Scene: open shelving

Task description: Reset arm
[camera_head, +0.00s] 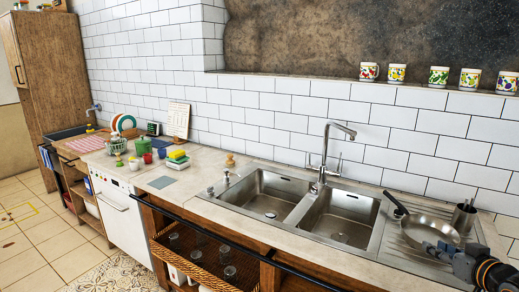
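My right gripper (437,251) comes in at the lower right corner, over the front edge of the worktop and in front of a metal frying pan (428,231). Its fingers are small and dark here, and I cannot tell whether they are apart or closed, or whether they touch the pan. The pan lies on the drainer of the sink, with its black handle pointing up and left. My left gripper is not in view.
A double-bowl steel sink (270,194) with a tall tap (323,165) fills the middle of the worktop. A metal cup (464,217) stands behind the pan. Several patterned mugs line the ledge (300,80).

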